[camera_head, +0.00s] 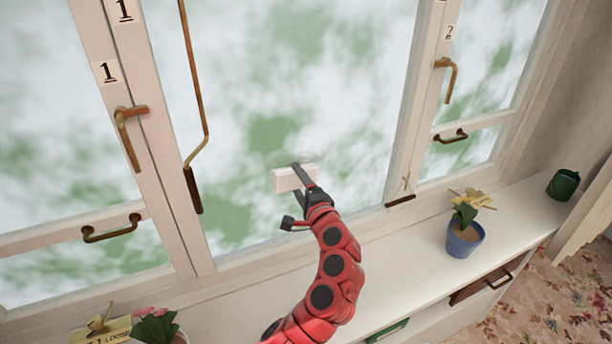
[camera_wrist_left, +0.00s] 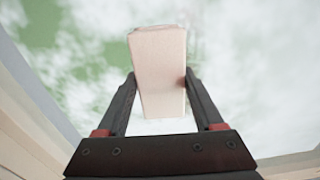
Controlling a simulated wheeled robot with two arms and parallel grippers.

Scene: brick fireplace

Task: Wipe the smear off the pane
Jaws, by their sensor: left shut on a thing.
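My left gripper (camera_head: 299,192) is in front of the middle window pane (camera_head: 340,80), low on the glass. It is shut on a pale pinkish-white block (camera_head: 287,180). In the left wrist view the block (camera_wrist_left: 160,75) sits between the two dark fingers (camera_wrist_left: 158,85), its far end towards the glass. I cannot tell whether the block touches the pane. A faint greyish smear (camera_head: 292,157) seems to show on the glass just above the block, partly hidden by it and the gripper. My right gripper is not in view.
A long brass rod with a dark handle (camera_head: 193,190) hangs left of the gripper. Brass window handles (camera_head: 125,135) stick out from the frames. The white sill holds a blue potted plant (camera_head: 464,238), a green pot (camera_head: 563,184) and another plant (camera_head: 158,328) at lower left.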

